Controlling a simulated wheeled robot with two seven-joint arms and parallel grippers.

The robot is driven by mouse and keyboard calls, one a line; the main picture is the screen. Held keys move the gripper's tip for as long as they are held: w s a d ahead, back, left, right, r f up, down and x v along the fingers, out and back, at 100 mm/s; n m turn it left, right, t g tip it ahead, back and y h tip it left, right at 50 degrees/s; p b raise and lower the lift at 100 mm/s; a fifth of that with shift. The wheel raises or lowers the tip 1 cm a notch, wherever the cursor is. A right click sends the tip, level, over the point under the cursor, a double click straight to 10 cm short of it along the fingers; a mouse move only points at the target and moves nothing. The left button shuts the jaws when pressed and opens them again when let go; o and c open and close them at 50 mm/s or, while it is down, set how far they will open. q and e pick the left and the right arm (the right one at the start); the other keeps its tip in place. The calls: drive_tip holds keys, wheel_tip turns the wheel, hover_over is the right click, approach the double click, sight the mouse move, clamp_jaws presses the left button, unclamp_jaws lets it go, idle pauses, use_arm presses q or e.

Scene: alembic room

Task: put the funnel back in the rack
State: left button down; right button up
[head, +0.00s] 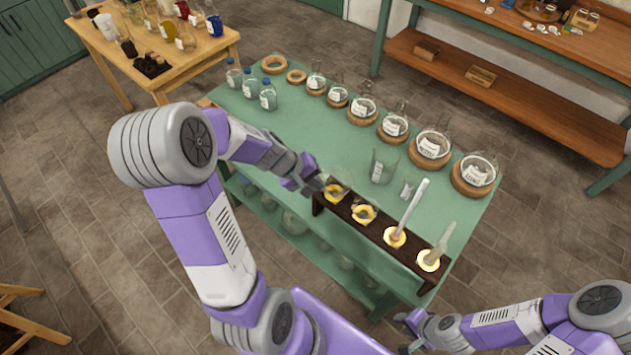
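A dark wooden rack (380,227) with a row of yellow rings stands along the near edge of the green table. A clear glass piece that looks like the funnel (341,181) is at the rack's left-end ring, beside my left gripper (316,186). I cannot tell whether it is seated in the ring or held just above it. The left gripper's fingers are small and partly hidden, so their opening is unclear. My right gripper (404,326) is low at the bottom, away from the rack, its fingers too small to judge.
A white rod-like piece (411,207) and a tilted glass piece (440,241) stand in the rack's right rings. A beaker (382,167) and small flask (407,188) stand just behind. Flasks on cork rings (430,148) line the far side. The table's middle (290,125) is clear.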

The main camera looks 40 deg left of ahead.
use_arm(q)
drive_tip(key=shift+f+b, duration=0.55)
drive_tip(key=shift+b, duration=0.15)
idle(1.4)
drive_tip(key=c, duration=1.2)
unclamp_jaws()
drive_tip(key=shift+c, duration=0.2)
wheel_tip(320, 180, up, 7)
drive_tip(key=p, duration=0.6)
drive_tip(key=shift+s, duration=0.1)
idle(0.7)
